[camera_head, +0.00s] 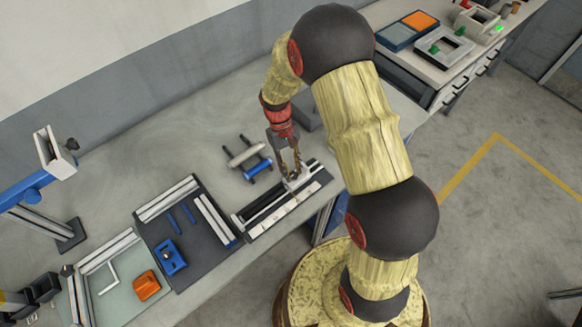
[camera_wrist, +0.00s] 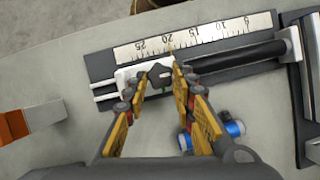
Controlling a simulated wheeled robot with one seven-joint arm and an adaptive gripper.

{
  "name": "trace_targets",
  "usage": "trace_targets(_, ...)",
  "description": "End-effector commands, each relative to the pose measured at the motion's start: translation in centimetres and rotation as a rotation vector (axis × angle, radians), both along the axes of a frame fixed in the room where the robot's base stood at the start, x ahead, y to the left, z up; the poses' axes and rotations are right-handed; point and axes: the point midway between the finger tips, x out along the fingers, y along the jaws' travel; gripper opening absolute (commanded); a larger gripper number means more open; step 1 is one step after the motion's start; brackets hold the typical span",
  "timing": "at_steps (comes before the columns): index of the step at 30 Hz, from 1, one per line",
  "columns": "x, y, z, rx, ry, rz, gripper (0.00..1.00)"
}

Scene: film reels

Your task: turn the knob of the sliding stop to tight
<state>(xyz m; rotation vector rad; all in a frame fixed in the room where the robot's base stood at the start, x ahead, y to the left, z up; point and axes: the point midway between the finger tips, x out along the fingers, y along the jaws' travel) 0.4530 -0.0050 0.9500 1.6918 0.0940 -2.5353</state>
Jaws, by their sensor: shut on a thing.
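The sliding stop (camera_wrist: 122,76) is a pale block on two thin rails at the end of a dark base with a white scale. Its dark knob (camera_wrist: 159,76) has a small light mark on top and stands between my fingertips. My gripper (camera_wrist: 158,80) is shut on the knob, one yellow finger on each side. In the head view my gripper (camera_head: 291,172) reaches down to the far right end of the ruled fixture (camera_head: 262,228), and its fingers hide most of the knob there.
A dark tray (camera_head: 190,258) with blue parts and a pale green mat (camera_head: 115,303) with an orange block (camera_head: 147,286) are further left. Bare bench lies behind the trays.

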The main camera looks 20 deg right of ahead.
Motion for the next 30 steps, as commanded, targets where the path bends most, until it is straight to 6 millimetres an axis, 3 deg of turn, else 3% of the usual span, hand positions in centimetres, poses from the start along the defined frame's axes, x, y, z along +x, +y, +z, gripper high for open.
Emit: trace_targets(30, -0.34, -1.06, 0.17, 0.0, -0.003, -0.967, 0.01)
